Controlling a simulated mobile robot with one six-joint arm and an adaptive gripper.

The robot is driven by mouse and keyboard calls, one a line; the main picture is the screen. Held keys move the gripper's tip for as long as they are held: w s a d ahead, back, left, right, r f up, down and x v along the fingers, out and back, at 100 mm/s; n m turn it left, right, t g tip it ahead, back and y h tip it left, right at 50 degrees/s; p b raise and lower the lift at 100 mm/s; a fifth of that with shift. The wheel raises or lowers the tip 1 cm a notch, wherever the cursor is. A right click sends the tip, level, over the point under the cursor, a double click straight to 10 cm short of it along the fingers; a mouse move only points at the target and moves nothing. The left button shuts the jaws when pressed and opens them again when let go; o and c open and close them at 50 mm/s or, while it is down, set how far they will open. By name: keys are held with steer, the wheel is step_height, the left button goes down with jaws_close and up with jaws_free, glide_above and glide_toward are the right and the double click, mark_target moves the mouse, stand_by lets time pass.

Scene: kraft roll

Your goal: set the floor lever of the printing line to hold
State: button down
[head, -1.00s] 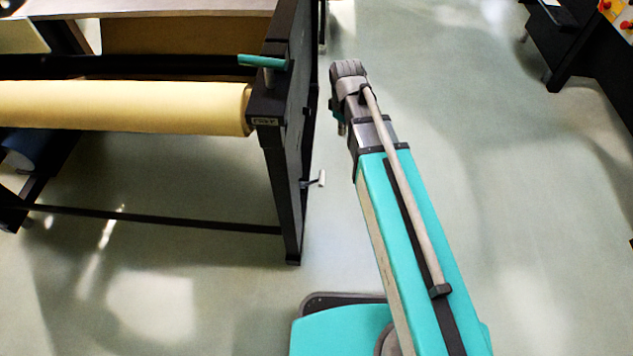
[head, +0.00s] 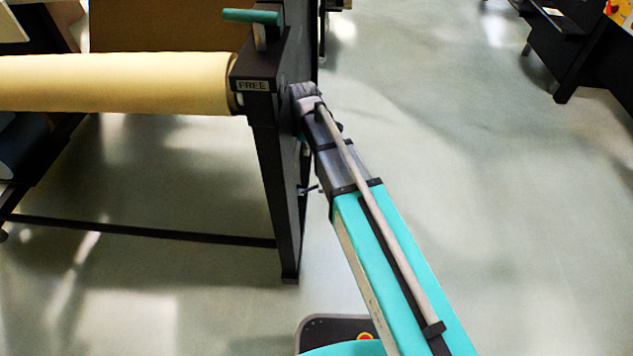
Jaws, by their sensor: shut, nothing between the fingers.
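A small lever with a pale grip (head: 309,190) sticks out low from the right side of the black roll stand (head: 268,180), partly behind my arm. A teal-handled lever (head: 252,16) sits on top of the same stand. A label below it reads FREE (head: 252,85). My gripper (head: 303,144) is at the end of my arm, close beside the stand's right side and above the low lever. It is shut and empty; its fingers are mostly hidden behind my arm. I cannot tell whether it touches the stand.
A kraft paper roll (head: 110,85) lies across the stand to the left. A low crossbar (head: 140,230) runs leftward near the floor. A dark machine (head: 575,50) stands at the upper right. The floor (head: 480,200) right of my arm is clear.

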steer(key=shift+f, duration=0.15)
stand_by(0.3)
steer(key=b, duration=1.1)
glide_above(317, 185)
steer(key=a, duration=0.3)
steer(key=f, duration=1)
steer(key=shift+w+f, duration=0.1)
steer(key=shift+w, duration=0.1)
steer(key=shift+d+f+b, duration=0.45)
steer(key=shift+d+f, duration=0.1)
steer(key=shift+d, duration=0.2)
steer(key=shift+d+f+b, duration=0.4)
steer(key=shift+d+f, duration=0.15)
steer(key=shift+d, duration=0.2)
steer(key=shift+s+f, duration=0.15)
